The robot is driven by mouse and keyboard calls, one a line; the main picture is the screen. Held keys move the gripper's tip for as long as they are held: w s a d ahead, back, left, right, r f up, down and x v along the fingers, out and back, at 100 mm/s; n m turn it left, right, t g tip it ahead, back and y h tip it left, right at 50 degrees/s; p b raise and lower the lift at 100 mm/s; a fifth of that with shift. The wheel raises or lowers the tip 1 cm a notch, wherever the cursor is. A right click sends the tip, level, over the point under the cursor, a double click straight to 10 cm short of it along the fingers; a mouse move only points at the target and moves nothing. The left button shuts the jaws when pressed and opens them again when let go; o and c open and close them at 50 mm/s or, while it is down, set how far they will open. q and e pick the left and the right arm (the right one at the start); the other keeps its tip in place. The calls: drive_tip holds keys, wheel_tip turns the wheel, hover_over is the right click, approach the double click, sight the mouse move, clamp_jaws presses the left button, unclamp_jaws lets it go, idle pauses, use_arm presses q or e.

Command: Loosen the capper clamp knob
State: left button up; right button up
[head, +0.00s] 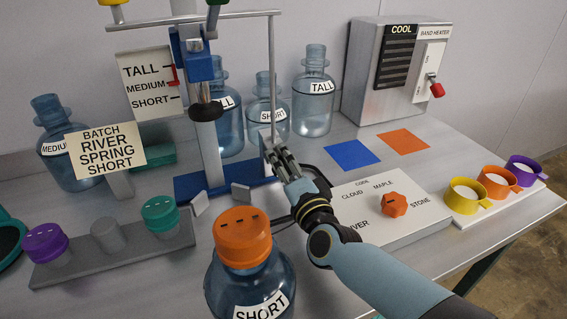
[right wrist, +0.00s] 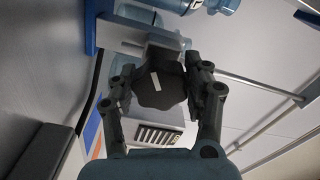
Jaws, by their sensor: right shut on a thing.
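The capper (head: 205,130) is a blue and grey press on a blue base in the middle of the head view. My right gripper (head: 274,150) reaches it from the lower right, at the right side of its post. In the right wrist view, a dark lobed clamp knob (right wrist: 158,88) with a white mark sits between the two fingers of the right gripper (right wrist: 160,95). The fingers are shut on it from both sides. In the head view the gripper hides the knob. A height card (head: 150,85) reads TALL, MEDIUM, SHORT, with a red pointer (head: 174,75) near MEDIUM. My left gripper is not in view.
An orange-capped SHORT jug (head: 250,290) stands in front of the capper. Several blue jugs (head: 312,95) stand behind. A code panel (head: 355,195) with an orange dial (head: 393,204) lies right of my gripper. A cap rack (head: 110,250) is at left.

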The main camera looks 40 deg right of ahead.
drive_tip(key=shift+f, duration=0.15)
drive_tip(key=o, duration=1.2)
